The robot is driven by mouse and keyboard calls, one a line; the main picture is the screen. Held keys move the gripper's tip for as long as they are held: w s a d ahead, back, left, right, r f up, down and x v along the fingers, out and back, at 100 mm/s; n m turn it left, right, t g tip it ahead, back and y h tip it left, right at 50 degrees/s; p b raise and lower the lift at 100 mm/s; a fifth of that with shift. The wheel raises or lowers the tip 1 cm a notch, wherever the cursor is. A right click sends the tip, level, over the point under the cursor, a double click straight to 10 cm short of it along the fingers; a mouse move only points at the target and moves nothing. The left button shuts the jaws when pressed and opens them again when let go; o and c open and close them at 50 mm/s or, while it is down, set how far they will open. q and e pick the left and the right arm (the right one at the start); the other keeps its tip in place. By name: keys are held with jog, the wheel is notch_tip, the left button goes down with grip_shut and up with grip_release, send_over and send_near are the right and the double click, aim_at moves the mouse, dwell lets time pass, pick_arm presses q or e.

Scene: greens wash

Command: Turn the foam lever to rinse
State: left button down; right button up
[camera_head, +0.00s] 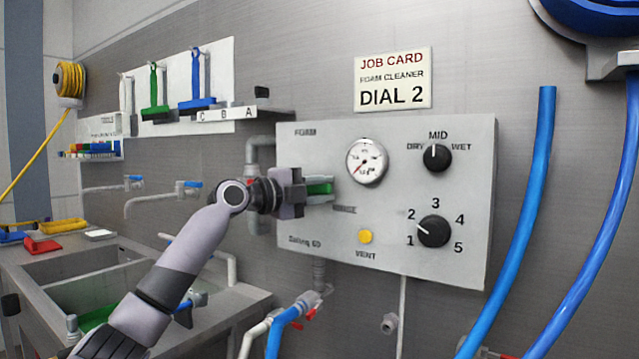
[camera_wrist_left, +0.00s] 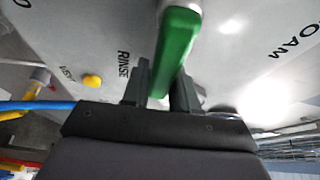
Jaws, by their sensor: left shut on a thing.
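The foam lever (camera_head: 320,188) is a green handle on the left part of the grey foam panel (camera_head: 460,255). In the head view it points sideways, just above the partly covered RINSE label (camera_head: 344,210). My left gripper (camera_head: 304,190) is at the lever and hides much of it. In the left wrist view the green lever (camera_wrist_left: 178,50) runs between the two dark fingers of my left gripper (camera_wrist_left: 160,85), which are shut on it. That view shows RINSE on the left and FOAM at the upper right. My right gripper is not in view.
The panel carries a gauge (camera_head: 367,161), a DRY-WET knob (camera_head: 437,158), a numbered dial (camera_head: 433,231) near 2 and a yellow VENT button (camera_head: 366,237). A job card (camera_head: 393,80) reads DIAL 2. Blue hoses (camera_head: 515,230) hang at right; a sink (camera_head: 100,262) stands at left.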

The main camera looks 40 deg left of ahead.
pick_arm(q)
jog(key=shift+f+m, duration=0.25)
jog(key=shift+m, duration=0.05)
jog(key=shift+f, duration=0.1)
jog(key=c, duration=1)
grip_release()
jog(key=shift+o, duration=0.2)
jog(key=b+v, duration=0.2)
jog(key=v, duration=0.5)
jog(key=shift+b, duration=0.4)
jog(key=shift+s, duration=0.1)
